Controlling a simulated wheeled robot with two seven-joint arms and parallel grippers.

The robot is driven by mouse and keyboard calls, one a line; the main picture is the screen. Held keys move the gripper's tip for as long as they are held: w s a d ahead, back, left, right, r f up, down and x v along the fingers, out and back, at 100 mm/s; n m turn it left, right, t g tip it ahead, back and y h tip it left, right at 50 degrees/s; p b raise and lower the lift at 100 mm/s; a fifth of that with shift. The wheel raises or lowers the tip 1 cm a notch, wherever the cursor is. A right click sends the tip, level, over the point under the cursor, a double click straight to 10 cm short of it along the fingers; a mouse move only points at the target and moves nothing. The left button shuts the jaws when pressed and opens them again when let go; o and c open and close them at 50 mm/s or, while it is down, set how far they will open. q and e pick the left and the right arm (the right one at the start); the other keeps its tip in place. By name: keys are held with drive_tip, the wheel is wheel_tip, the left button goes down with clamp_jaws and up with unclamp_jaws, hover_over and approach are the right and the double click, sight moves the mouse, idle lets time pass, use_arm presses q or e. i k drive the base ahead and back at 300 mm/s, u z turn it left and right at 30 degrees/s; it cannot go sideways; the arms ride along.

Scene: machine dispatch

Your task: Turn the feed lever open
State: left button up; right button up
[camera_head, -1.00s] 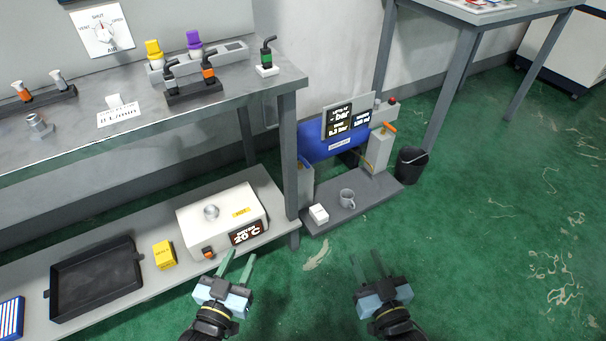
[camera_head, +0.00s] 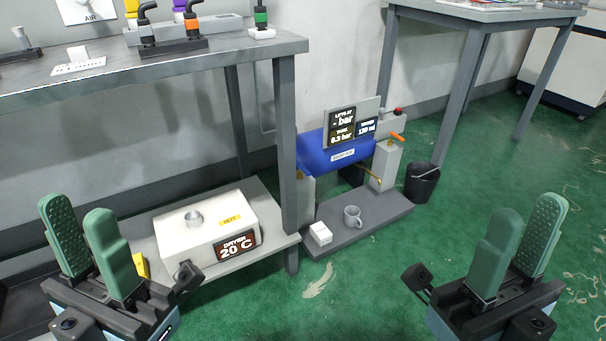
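A small lever with an orange handle (camera_head: 397,137) sticks out at the right end of the blue tank unit (camera_head: 345,157), above a grey post. It is probably the feed lever; no label on it is readable. My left gripper (camera_head: 81,212) is at the lower left, in front of the shelf, with its green fingers apart and nothing between them. My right gripper (camera_head: 530,208) is at the lower right over the green floor, also open and empty. Both are well apart from the lever.
A display panel (camera_head: 352,122) stands over the tank. A mug (camera_head: 352,217) and a white block (camera_head: 320,233) sit on the grey base. A black bucket (camera_head: 422,182) stands right of it. A dryer box (camera_head: 205,230) is on the low shelf. Floor in front is clear.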

sight(300, 165)
drive_tip(key=z, duration=1.2)
drive_tip(key=i, duration=1.95)
drive_tip(key=u, duration=3.15)
drive_tip(key=i, duration=0.5)
drive_tip(key=u, duration=0.1)
